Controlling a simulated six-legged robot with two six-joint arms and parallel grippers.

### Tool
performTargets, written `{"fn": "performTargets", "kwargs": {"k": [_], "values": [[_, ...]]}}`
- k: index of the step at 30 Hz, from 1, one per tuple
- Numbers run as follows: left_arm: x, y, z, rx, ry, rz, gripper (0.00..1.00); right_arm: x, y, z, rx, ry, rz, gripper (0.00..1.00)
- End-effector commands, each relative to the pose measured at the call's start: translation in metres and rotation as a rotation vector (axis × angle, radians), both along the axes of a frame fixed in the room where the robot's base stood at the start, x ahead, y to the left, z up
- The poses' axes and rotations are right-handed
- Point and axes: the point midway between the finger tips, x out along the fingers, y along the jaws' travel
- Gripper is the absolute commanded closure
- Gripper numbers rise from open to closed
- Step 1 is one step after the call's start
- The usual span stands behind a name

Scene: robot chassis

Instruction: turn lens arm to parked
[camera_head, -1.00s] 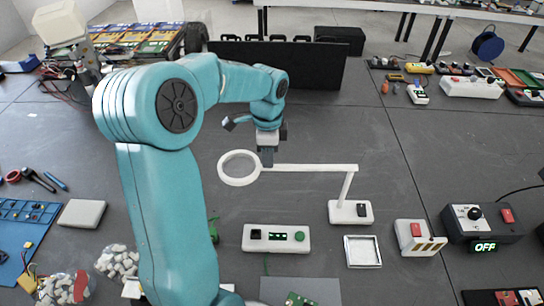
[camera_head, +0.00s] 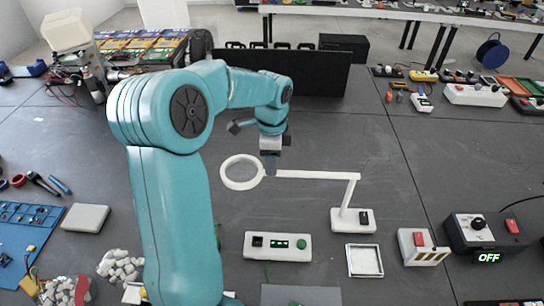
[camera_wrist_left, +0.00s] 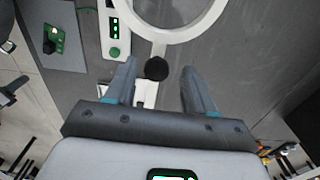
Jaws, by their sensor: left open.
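The lens arm (camera_head: 318,175) is a white bar that runs level from a post on a white base (camera_head: 353,221) at right. It ends at left in a white lens ring (camera_head: 242,186). In the left wrist view the lens ring (camera_wrist_left: 140,20) is at the top, with a round black knob (camera_wrist_left: 156,68) just below it. My left gripper (camera_head: 271,170) points down at the bar beside the ring. In the left wrist view my left gripper (camera_wrist_left: 158,72) is open, with one finger on each side of the knob and visible gaps. My right gripper is not in view.
A white panel (camera_head: 258,254) with a green button stands in front of the lens. A white square tray (camera_head: 363,246), a red-switch box (camera_head: 418,262) and a dark box reading OFF (camera_head: 482,245) stand to the right. A black panel (camera_head: 300,75) stands behind.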

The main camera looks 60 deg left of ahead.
Motion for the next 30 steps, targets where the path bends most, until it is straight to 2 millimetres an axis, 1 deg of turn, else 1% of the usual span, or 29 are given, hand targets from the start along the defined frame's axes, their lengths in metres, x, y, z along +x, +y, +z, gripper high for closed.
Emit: {"fn": "performTargets", "kwargs": {"k": [2, 5, 8, 15, 18, 21, 25, 30], "values": [[0.0, 0.0, 0.003, 0.001, 0.0, 0.001, 0.46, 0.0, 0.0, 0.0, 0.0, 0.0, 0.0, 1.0], [0.001, 0.001, 0.014, 0.003, -0.002, 0.001, 0.46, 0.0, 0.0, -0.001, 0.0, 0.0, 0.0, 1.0], [0.001, 0.001, 0.035, 0.003, -0.004, 0.0, 0.46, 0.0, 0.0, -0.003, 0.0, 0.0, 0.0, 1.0], [0.002, 0.001, 0.1, 0.003, -0.004, 0.0, 0.46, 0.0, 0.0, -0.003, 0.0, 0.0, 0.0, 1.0], [0.003, 0.0, 0.124, 0.003, -0.003, 0.0, 0.46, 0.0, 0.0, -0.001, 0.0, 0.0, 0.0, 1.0], [0.003, 0.0, 0.143, 0.002, -0.003, -0.001, 0.46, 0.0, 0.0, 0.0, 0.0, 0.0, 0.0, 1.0], [0.003, 0.0, 0.157, 0.0, 0.0, 0.0, 0.46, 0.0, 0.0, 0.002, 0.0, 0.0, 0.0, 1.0], [0.002, 0.0, 0.163, 0.0, 0.001, 0.0, 0.46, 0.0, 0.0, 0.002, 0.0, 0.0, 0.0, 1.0]]}}
